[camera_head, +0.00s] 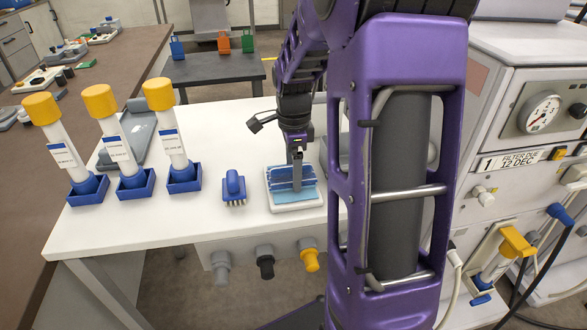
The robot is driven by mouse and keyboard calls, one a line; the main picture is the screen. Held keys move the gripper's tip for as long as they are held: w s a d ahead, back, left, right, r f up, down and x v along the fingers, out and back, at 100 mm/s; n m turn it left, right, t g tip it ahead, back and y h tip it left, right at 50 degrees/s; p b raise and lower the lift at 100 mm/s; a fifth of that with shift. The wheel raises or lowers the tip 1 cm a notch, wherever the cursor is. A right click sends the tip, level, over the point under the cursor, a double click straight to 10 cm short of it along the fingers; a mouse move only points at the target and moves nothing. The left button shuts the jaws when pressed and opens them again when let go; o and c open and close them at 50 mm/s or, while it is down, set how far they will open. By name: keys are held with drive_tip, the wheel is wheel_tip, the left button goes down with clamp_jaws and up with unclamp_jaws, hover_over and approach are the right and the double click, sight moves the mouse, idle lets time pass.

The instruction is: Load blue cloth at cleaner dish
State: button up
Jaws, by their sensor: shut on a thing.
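The cleaner dish (297,206) is a shallow white tray with a light blue inside, on the white table near its front edge. The blue cloth (277,173) shows as a folded, ridged blue piece in the dish, on both sides of the grey finger. My gripper (297,184) points straight down over the dish and is shut on the cloth. The cloth's lower edge is at or just above the dish floor; I cannot tell if it touches. The grip itself is partly hidden by the finger.
A blue brush (233,187) lies just left of the dish. Three yellow-capped cylinders (172,130) stand in blue holders farther left, before a grey device (127,136). My purple arm hides the table's right side. A machine with a gauge (540,115) stands at right.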

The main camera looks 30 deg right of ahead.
idle(0.3)
wheel_tip(320, 180, up, 7)
drive_tip(key=p, duration=0.5)
drive_tip(key=shift+p, duration=0.35)
drive_tip(key=shift+s, duration=0.1)
idle(0.5)
